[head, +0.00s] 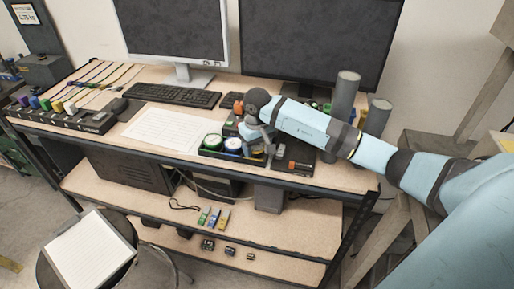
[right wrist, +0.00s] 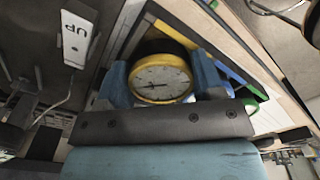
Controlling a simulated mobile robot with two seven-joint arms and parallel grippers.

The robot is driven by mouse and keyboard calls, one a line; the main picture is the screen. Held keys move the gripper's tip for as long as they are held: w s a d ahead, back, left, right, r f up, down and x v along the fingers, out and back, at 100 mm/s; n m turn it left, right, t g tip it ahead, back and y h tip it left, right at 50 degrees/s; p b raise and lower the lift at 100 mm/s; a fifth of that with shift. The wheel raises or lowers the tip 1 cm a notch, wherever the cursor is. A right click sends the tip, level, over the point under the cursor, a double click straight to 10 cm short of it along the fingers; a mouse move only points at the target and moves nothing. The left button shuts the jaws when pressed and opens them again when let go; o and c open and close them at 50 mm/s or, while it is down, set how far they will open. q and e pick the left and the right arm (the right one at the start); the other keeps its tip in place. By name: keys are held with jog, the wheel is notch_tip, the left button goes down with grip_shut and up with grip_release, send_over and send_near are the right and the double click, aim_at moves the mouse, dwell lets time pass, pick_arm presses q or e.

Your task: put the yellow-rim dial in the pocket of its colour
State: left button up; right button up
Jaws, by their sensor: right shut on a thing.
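The yellow-rim dial (right wrist: 161,79) has a white round face and fills the middle of the right wrist view. My right gripper (right wrist: 163,76) is shut on it, with one blue finger on each side of the rim. In the head view my right gripper (head: 258,146) is over the right part of a dark tray (head: 215,154), and the dial is mostly hidden there. A green-rim dial (head: 212,141) and a blue-rim dial (head: 233,145) sit in the tray to its left. Whether the held dial touches the tray cannot be told. My left gripper is not in view.
A dark box with an orange part (head: 292,165) stands just right of the tray. A keyboard (head: 172,95), a paper sheet (head: 163,128) and two monitors lie behind and left. Grey cylinders (head: 345,95) stand at the right. A white "UP" plate (right wrist: 76,35) shows in the wrist view.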

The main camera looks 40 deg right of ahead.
aim_at(257, 146)
jog(key=o, duration=0.9)
jog(key=shift+s+a+f, duration=0.1)
jog(key=shift+s+f, duration=0.1)
jog(key=shift+f, duration=0.25)
jog(key=shift+s+a+f, duration=0.1)
jog(key=shift+s+f, duration=0.05)
jog(key=shift+f, duration=0.3)
jog(key=shift+c, duration=0.2)
jog(key=shift+o, duration=0.6)
jog(key=r+p, duration=0.1)
jog(key=r, duration=0.1)
jog(key=r+p, duration=0.1)
jog(key=r, duration=0.1)
jog(key=w+r+p, duration=0.1)
jog(key=r, duration=0.1)
jog(key=shift+d+p, duration=0.25)
jog(key=shift+p, duration=0.15)
notch_tip(257, 146, up, 7)
jog(key=p, duration=0.2)
jog(key=shift+r, duration=0.2)
jog(key=shift+s, duration=0.1)
